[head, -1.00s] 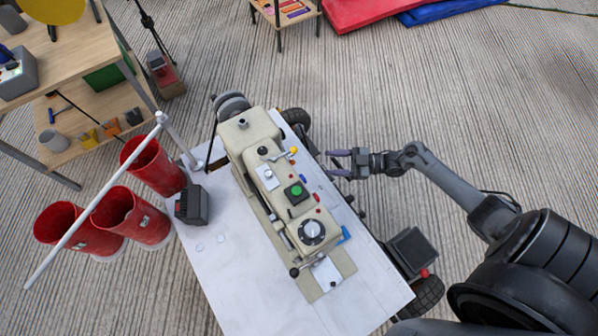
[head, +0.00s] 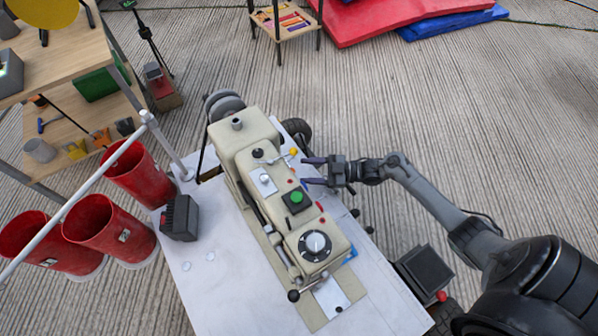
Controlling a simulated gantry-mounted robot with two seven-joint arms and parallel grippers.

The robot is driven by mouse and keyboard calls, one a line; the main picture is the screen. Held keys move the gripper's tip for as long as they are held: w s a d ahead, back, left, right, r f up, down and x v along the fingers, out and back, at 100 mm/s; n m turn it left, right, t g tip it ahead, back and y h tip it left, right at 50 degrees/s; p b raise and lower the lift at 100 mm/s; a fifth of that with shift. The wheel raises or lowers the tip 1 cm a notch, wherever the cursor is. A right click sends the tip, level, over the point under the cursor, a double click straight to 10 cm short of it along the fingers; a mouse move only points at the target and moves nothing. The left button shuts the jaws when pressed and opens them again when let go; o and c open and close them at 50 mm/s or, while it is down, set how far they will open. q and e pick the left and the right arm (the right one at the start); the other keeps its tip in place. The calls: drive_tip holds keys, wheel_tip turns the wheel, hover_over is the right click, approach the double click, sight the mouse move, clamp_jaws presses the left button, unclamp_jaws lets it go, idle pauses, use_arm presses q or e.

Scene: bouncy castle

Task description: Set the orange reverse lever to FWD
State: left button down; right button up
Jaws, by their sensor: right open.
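The lever with the yellow-orange knob (head: 293,152) sticks out from the upper right of the beige machine's (head: 244,133) top, its thin metal arm running back to the left. FWD markings are too small to read. My right gripper (head: 306,171) is open, its two purple-grey fingers pointing left toward the machine's right side. The upper fingertip is just below and right of the knob; I cannot tell if it touches. Nothing shows between the fingers. My left gripper is not in view.
The machine's top also has a green button (head: 296,197), a round dial (head: 315,245) and a black knob (head: 257,153). It stands on a white table (head: 214,290) with a dark battery-like block (head: 180,218). Red buckets (head: 108,228) and a white pole (head: 88,188) stand left.

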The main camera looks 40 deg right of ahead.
drive_tip(key=shift+b+x, duration=0.4)
drive_tip(key=shift+x, duration=1.25)
clamp_jaws()
drive_tip(key=shift+s, duration=0.1)
